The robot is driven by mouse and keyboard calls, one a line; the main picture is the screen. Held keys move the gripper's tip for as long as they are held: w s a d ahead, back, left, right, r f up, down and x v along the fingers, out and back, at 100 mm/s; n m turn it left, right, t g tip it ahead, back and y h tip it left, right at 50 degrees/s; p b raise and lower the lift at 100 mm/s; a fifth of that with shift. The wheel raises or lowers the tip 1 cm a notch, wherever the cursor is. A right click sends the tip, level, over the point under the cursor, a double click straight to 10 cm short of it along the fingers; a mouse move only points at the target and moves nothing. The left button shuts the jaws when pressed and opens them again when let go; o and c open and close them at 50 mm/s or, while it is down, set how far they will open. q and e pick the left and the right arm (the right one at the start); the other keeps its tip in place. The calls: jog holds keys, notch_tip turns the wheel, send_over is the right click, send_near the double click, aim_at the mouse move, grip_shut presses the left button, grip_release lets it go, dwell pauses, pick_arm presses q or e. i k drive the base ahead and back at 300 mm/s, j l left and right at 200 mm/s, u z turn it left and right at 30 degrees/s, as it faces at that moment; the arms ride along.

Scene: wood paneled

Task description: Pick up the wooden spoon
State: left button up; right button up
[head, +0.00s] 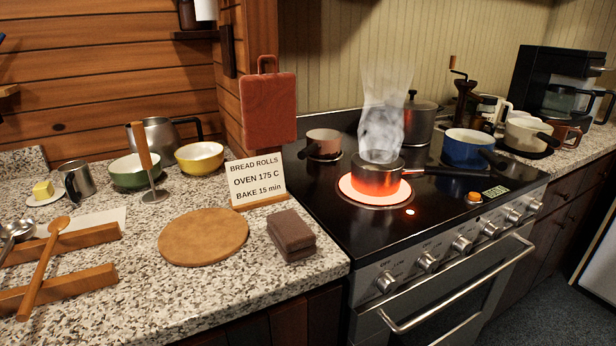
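The wooden spoon (42,268) is at the far left of the head view. It lies tilted across two wooden rails (69,290), with its bowl toward the back and its handle toward the front. All of the spoon appears visible and nothing covers it. Neither of my grippers shows in the head view.
Metal spoons (17,231) lie just left of the wooden spoon. A round wooden board (203,237), a recipe card (256,180) and a brown block (291,236) stand to the right. A steaming pot (376,174) sits on a glowing burner. Bowls and a kettle stand behind.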

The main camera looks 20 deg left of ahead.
aim_at(59, 225)
jog(key=u, duration=2.05)
